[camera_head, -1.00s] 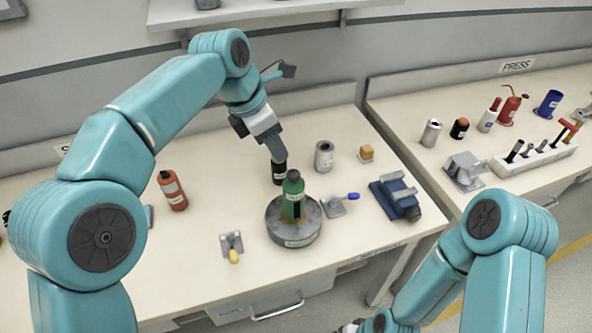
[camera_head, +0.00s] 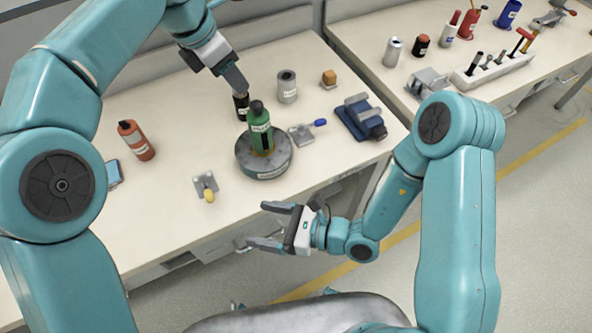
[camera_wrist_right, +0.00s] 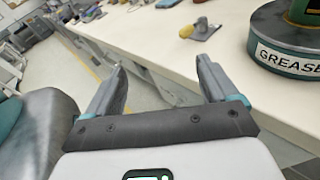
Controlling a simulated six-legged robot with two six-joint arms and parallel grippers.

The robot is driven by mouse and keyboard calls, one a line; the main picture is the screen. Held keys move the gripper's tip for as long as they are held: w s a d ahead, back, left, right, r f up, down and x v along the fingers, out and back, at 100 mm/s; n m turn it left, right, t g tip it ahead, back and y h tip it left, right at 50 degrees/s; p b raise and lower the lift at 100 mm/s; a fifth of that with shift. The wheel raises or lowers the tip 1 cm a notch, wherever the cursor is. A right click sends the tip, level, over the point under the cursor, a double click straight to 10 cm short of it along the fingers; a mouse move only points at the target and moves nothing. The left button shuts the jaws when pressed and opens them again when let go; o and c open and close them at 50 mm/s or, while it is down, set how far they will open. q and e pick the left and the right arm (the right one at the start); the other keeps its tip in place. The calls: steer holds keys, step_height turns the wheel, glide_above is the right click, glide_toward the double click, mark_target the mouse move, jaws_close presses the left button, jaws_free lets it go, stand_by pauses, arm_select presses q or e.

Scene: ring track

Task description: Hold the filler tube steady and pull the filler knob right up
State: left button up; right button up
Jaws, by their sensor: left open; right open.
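The green filler tube (camera_head: 260,135) stands upright on a round grey base (camera_head: 264,162), with a dark knob (camera_head: 257,107) on top. The base, labelled GREASE, also shows at the right edge of the right wrist view (camera_wrist_right: 290,52); the knob is out of that frame. My left gripper (camera_head: 238,82) is open, pointing down just behind and left of the knob; whether it touches anything is unclear. My right gripper (camera_head: 267,226) is open and empty in front of the bench edge, below the tube. Its spread fingers show in the right wrist view (camera_wrist_right: 160,72).
A black container (camera_head: 241,106) stands behind the tube, under my left gripper. A grey can (camera_head: 287,86), a blue-handled plate (camera_head: 302,133) and a blue vise (camera_head: 360,118) are to the right. A yellow-tipped bracket (camera_head: 206,186) and an orange bottle (camera_head: 136,140) are left.

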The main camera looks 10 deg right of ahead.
mark_target(256, 127)
steer(key=w+d+r+m+t+h, duration=0.4)
steer(key=w+d+m+t+h, duration=0.3)
steer(key=w+t, duration=0.3)
steer(key=shift+n, duration=0.3)
steer(key=x, duration=1.5)
steer(key=shift+w+d, duration=0.1)
steer(key=shift+w, duration=0.15)
